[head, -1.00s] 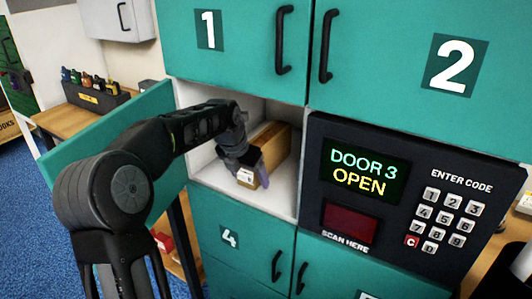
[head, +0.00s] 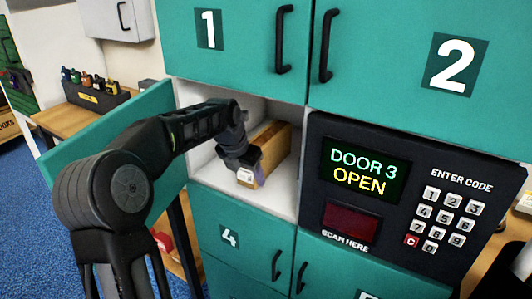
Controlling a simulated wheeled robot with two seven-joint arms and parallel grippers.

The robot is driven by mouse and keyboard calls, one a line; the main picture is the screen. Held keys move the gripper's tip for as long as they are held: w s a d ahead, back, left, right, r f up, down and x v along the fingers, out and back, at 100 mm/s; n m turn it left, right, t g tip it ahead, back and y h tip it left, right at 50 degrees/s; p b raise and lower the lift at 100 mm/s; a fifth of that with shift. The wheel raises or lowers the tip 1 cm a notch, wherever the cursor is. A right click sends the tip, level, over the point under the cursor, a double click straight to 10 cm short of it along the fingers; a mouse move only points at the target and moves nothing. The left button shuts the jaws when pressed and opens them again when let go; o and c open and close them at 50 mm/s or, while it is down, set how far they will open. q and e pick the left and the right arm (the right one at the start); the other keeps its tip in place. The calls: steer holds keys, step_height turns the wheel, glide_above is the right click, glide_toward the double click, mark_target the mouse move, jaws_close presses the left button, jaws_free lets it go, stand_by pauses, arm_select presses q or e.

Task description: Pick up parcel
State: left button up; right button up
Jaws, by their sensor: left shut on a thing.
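The parcel (head: 270,143) is a brown box with a white label on its near end, standing on the floor of the open locker compartment (head: 276,198). My left arm reaches into the compartment from the left. My left gripper (head: 247,167) is shut on the near end of the parcel, with its fingers on either side of it. The fingers hide part of that end. My right gripper is not in the head view.
The open teal door (head: 105,130) swings out to the left, behind my left arm. A keypad panel (head: 400,195) reading "DOOR 3 OPEN" is right of the compartment. Closed doors lie above and below. A desk (head: 85,118) stands at the back left.

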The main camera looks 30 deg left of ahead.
arm_select(q)
jaws_close()
steer(key=shift+a+r, duration=0.1)
steer(key=shift+r, duration=0.15)
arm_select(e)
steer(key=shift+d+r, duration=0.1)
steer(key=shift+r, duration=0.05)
